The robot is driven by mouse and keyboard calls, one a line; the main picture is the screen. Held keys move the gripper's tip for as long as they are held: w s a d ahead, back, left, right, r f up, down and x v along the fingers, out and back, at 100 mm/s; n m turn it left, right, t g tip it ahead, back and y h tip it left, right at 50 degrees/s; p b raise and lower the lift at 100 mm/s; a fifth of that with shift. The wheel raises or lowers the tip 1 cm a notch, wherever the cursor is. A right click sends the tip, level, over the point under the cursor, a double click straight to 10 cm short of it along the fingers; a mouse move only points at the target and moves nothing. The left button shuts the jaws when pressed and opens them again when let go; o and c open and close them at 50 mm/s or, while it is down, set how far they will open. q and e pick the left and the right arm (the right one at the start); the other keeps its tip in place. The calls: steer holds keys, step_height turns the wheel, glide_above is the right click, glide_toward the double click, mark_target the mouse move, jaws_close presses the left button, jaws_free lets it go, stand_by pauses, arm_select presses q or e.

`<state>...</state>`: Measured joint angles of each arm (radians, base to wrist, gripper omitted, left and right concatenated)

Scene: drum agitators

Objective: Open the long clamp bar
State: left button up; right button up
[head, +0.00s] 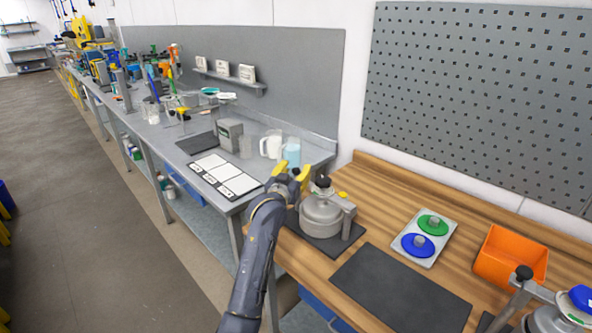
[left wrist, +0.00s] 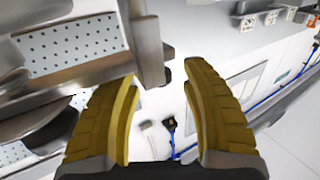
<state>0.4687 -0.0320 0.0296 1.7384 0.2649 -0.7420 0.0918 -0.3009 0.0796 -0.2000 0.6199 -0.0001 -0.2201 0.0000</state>
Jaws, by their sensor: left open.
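A grey metal pot (head: 321,216) stands on a dark mat at the left end of the wooden bench. Its clamp bar (head: 335,198) crosses above the lid from a post on the right, with a black knob (head: 322,182) on top. My left gripper (head: 293,172) has yellow fingers and is open, just left of the knob. In the left wrist view a grey metal bar (left wrist: 147,40) lies near the left fingertip; I cannot tell whether they touch. A second pot (head: 558,318) with a clamp bar (head: 530,289) is cut off at the lower right. My right gripper is out of view.
A tray (head: 443,232) with a green and a blue disc and an orange bin (head: 510,257) stand on the bench. A bare dark mat (head: 400,292) lies in front. Beakers (head: 271,145) stand on the grey bench behind my gripper.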

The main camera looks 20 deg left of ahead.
arm_select(q)
steer(key=shift+w, duration=0.2)
steer(key=c, duration=1)
steer(key=shift+r, duration=0.15)
jaws_close()
